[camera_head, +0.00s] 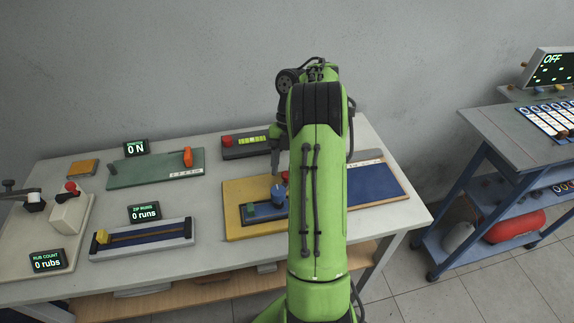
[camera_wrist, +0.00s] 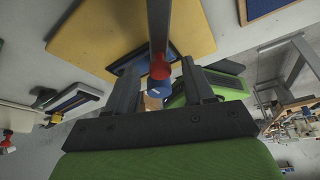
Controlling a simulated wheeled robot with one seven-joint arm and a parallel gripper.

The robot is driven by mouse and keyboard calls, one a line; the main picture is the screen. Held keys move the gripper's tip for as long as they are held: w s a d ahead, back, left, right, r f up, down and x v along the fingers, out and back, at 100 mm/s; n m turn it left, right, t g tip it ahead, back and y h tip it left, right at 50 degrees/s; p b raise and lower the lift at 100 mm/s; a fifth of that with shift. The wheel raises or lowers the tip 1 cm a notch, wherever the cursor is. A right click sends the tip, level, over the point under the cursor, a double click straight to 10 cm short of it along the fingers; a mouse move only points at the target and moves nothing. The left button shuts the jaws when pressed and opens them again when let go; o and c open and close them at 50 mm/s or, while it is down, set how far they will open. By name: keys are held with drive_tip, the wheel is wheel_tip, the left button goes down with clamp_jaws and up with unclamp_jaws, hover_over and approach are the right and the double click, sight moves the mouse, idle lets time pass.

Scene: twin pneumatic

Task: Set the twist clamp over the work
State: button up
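A small red part shows beside the blue cylinder, close to my arm. In the wrist view, a grey clamp bar (camera_wrist: 159,25) with a red tip (camera_wrist: 160,68) reaches between the fingers of my gripper (camera_wrist: 157,80). The blue round top (camera_wrist: 155,92) shows just below the red tip. The fingers stand apart, and I cannot tell whether either touches the bar. My arm hides part of the clamp in the head view.
A blue panel (camera_head: 376,185) lies right of the yellow board. A blue cart (camera_head: 515,137) stands right, past a floor gap.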

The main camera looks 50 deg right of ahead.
drive_tip(key=p+v, duration=1.2)
drive_tip(key=v, duration=0.3)
drive_tip(key=shift+r+p, duration=0.3)
drive_tip(key=shift+r, duration=0.05)
drive_tip(key=shift+d, duration=0.15)
